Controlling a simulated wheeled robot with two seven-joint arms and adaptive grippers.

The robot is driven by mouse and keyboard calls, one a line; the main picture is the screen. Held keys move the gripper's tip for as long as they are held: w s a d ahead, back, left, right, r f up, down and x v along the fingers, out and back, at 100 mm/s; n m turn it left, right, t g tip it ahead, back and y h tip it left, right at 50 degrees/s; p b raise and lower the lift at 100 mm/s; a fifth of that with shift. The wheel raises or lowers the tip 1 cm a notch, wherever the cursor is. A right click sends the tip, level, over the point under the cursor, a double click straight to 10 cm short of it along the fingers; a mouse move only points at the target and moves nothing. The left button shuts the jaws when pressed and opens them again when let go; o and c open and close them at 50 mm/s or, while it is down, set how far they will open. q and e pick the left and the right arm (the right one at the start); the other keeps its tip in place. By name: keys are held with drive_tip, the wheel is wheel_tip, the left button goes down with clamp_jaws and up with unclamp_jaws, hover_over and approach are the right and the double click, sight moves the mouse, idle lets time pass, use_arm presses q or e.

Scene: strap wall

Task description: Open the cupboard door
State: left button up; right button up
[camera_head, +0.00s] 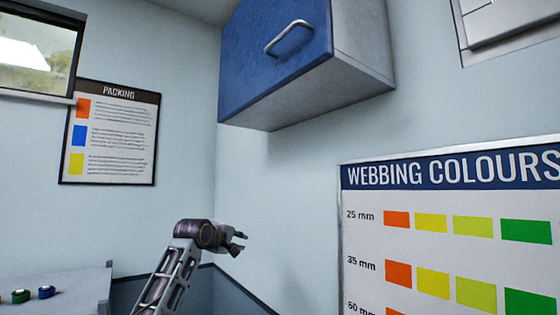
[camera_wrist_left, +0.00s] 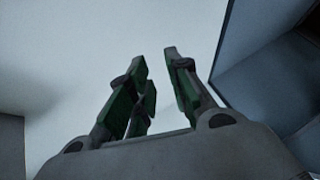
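A blue cupboard door (camera_head: 277,52) with a silver bar handle (camera_head: 289,38) faces me on a grey wall cupboard (camera_head: 350,62) at the top middle of the head view. The door looks shut. My left gripper (camera_head: 240,243) is low in the head view, below the cupboard and well apart from the handle. In the left wrist view its fingers (camera_wrist_left: 158,85) stand apart with nothing between them, so it is open and empty. The handle does not show in the left wrist view. My right gripper is not in view.
A webbing colours board (camera_head: 450,235) hangs on the wall at the right, and a packing poster (camera_head: 110,135) at the left. A bench (camera_head: 75,280) with small coloured rolls (camera_head: 46,292) is at lower left. The space between my left gripper and the cupboard looks clear.

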use_arm(q)
drive_tip(key=s+d+r+t+h, duration=0.1)
drive_tip(key=s+r, duration=0.4)
drive_tip(key=r, duration=0.5)
drive_tip(key=s+d+r+h+p, duration=0.15)
drive_tip(key=s+r, duration=0.35)
drive_tip(key=r, duration=0.5)
drive_tip(key=s+d+r+t, duration=0.1)
drive_tip(key=s+d+r, duration=0.1)
drive_tip(key=s+r, duration=0.55)
drive_tip(key=t+h+p, duration=0.1)
drive_tip(key=h, duration=0.2)
approach(279, 37)
drive_tip(key=v, duration=0.3)
drive_tip(key=shift+s+a, duration=0.1)
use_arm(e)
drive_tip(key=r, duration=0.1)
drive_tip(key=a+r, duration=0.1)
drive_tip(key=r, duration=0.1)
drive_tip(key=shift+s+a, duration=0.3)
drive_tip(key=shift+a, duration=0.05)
use_arm(q)
drive_tip(key=p+x, duration=0.5)
drive_tip(key=x, duration=0.7)
drive_tip(key=shift+s+r, duration=0.1)
drive_tip(key=shift+r, duration=0.05)
drive_tip(key=shift+p+x, duration=0.35)
drive_tip(key=shift+x, duration=0.6)
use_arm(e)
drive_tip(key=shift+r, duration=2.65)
